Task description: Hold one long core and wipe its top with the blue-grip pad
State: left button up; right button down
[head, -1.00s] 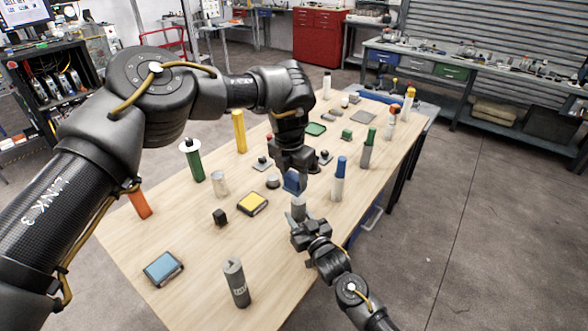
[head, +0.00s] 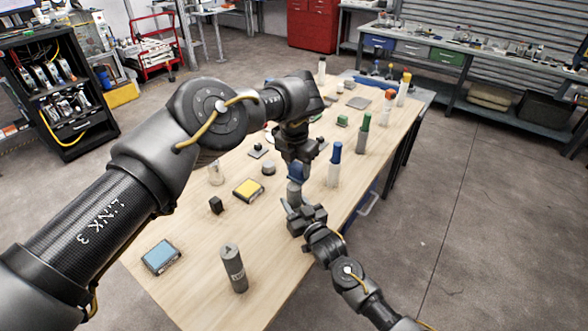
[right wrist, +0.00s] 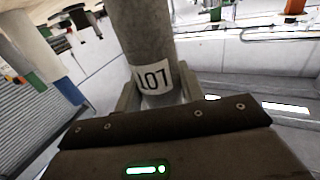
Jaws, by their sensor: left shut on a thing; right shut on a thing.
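My left gripper (head: 297,160) is shut on the blue-grip pad (head: 296,172), mostly hidden by the gripper. My right gripper (head: 297,207) is shut on a grey long core (head: 294,192) that stands up between its fingers. In the right wrist view the core (right wrist: 148,40) fills the middle and carries a white printed label. The pad is right at the core's top in the head view; I cannot tell whether they touch. Another grey cylinder (head: 233,269) stands upright at the table's near end.
On the wooden table (head: 205,240) are a yellow-topped block (head: 248,190), a blue-topped block (head: 161,257), a small black block (head: 216,205) and a clear cylinder (head: 216,173). A blue-and-white cylinder (head: 334,165) stands close right of the grippers, a green-topped one (head: 363,134) beyond.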

pick_arm(q)
jog(key=shift+s+a, duration=0.7)
jog(key=shift+s, duration=0.35)
jog(key=shift+s+a, duration=0.45)
jog(key=shift+s, duration=0.15)
pick_arm(e)
jog(key=shift+d, duration=0.1)
pick_arm(q)
jog(key=shift+s+r, duration=0.1)
jog(key=shift+r, duration=1)
notch_tip(320, 180, up, 6)
jog(key=shift+f, duration=0.1)
pick_arm(e)
jog(key=c, duration=0.8)
grip_release()
jog(key=shift+o, duration=0.2)
